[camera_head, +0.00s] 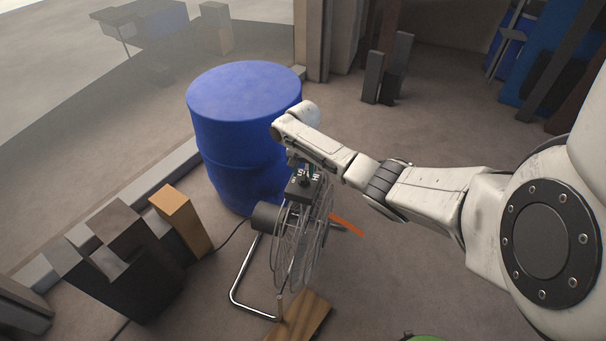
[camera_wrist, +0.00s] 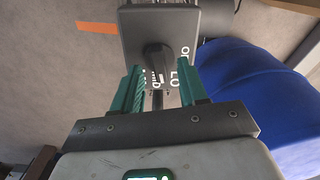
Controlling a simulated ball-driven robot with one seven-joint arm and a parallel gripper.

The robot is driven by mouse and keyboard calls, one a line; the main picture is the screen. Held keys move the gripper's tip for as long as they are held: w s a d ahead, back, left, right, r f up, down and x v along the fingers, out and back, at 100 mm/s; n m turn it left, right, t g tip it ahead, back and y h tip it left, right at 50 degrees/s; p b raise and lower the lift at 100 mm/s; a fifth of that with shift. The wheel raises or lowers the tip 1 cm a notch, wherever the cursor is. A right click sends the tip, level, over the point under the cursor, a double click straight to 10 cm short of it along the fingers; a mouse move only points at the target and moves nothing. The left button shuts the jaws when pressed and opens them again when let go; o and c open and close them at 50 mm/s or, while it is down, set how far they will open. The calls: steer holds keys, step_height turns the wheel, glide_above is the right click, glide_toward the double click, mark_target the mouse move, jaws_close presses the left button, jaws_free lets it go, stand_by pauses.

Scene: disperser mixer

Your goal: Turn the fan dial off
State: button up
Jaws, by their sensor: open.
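The fan (camera_head: 297,245) stands on the floor in a bent metal tube frame, with a round wire cage. On its top sits a dark control box (camera_head: 304,187) with white lettering. In the wrist view the box face (camera_wrist: 185,20) shows a black dial (camera_wrist: 158,60) with a pointer, and printed marks around it, partly hidden. My gripper (camera_wrist: 160,80) is open, its two green fingers on either side of the dial's lower part. Whether they touch the dial I cannot tell. In the head view my arm reaches in from the right, and the fingers are hard to make out above the box.
A blue barrel (camera_head: 243,130) stands close behind the fan; it also shows at right in the wrist view (camera_wrist: 260,90). Dark and tan blocks (camera_head: 125,250) stand at the left. A wooden board (camera_head: 302,316) lies by the fan's base.

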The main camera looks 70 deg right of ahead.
steer(key=shift+f, duration=0.85)
jaws_close()
